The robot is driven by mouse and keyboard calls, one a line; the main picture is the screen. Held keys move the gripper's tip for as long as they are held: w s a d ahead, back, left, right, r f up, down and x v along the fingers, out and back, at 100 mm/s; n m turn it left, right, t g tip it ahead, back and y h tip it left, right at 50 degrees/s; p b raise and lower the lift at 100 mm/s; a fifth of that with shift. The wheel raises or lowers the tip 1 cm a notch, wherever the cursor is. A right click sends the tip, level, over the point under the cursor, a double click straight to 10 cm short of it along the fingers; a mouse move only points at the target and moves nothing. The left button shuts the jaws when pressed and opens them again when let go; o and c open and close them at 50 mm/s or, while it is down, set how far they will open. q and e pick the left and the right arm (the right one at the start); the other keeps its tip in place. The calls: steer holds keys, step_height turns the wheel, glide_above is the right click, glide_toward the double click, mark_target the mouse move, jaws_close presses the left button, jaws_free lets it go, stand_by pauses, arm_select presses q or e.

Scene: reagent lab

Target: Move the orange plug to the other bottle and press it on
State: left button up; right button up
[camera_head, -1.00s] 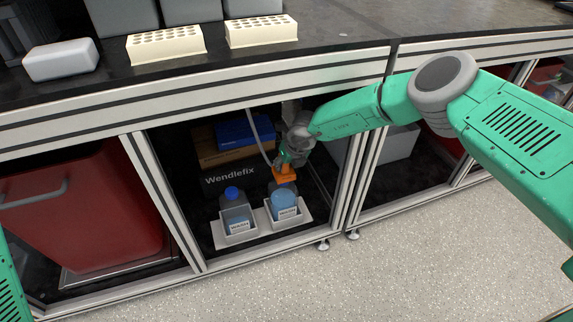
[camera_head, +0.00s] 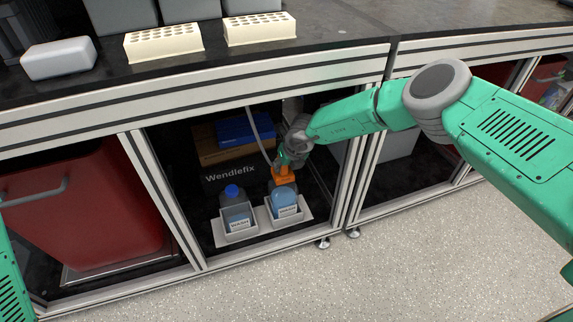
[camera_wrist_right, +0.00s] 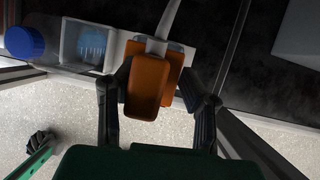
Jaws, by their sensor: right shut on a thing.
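The orange plug (camera_head: 283,174) sits at the top of the right bottle (camera_head: 284,198) in the cabinet, with a pale hose running up from it. I cannot tell whether it is seated on the neck. My right gripper (camera_head: 281,164) is shut on the plug from above. In the right wrist view the plug (camera_wrist_right: 150,82) lies between the two dark fingers. The left bottle (camera_head: 236,210) stands beside it and wears a blue cap (camera_head: 232,191); the cap also shows in the right wrist view (camera_wrist_right: 22,42).
Both bottles stand in a white tray (camera_head: 249,238) with two compartments. A box marked Wendlefix (camera_head: 230,176) and a blue box (camera_head: 246,130) are behind. The cabinet posts and the bench edge frame the opening closely. A red bin (camera_head: 90,215) stands at the left.

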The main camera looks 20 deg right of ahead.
steer(key=shift+f, duration=0.3)
steer(key=shift+f, duration=0.3)
stand_by(0.3)
steer(key=shift+s+f, duration=0.15)
steer(key=shift+f, duration=0.05)
steer(key=o, duration=1.3)
steer(key=shift+f, duration=0.1)
